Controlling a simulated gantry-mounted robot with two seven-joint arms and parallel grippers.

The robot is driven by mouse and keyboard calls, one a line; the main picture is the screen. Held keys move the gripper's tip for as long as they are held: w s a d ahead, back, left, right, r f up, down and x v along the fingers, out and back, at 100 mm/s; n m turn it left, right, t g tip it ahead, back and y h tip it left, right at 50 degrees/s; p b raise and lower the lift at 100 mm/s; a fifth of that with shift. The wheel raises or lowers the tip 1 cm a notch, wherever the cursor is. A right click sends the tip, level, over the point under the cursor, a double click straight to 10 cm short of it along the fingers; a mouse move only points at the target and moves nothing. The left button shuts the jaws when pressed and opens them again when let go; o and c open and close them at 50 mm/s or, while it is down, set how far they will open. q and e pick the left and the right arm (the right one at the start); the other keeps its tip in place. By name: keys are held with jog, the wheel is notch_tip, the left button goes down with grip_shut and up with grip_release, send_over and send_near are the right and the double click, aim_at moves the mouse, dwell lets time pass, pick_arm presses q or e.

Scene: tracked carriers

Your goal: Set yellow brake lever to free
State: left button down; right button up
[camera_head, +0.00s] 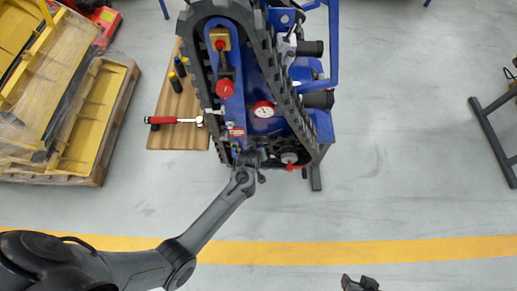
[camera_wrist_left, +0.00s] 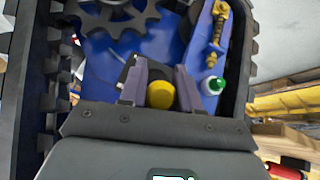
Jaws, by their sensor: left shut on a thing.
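The tracked carrier (camera_head: 262,84) is blue with black rubber tracks and stands in the upper middle of the head view. My left gripper (camera_head: 248,158) is at its near end, between the tracks. In the left wrist view my left gripper (camera_wrist_left: 160,88) is shut on a round yellow knob (camera_wrist_left: 160,95), which appears to be the brake lever's. The rest of that lever is hidden behind the fingers, so its setting cannot be read. My right gripper (camera_head: 360,283) shows only as a dark tip at the bottom edge of the head view.
A pallet with yellow parts (camera_head: 92,120) stands farther left.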

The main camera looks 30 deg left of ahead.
dwell(0.3)
pick_arm(q)
jog(key=c, duration=0.9)
grip_release()
jog(key=shift+r, duration=0.1)
jog(key=shift+s+d+r+p, duration=0.1)
jog(key=shift+s+r+p, duration=0.1)
jog(key=shift+r+p, duration=0.25)
jog(key=p+v, duration=0.2)
jog(key=v, duration=0.7)
jog(key=shift+s+r, duration=0.2)
jog(key=shift+r, duration=0.15)
jog(key=shift+f, duration=0.1)
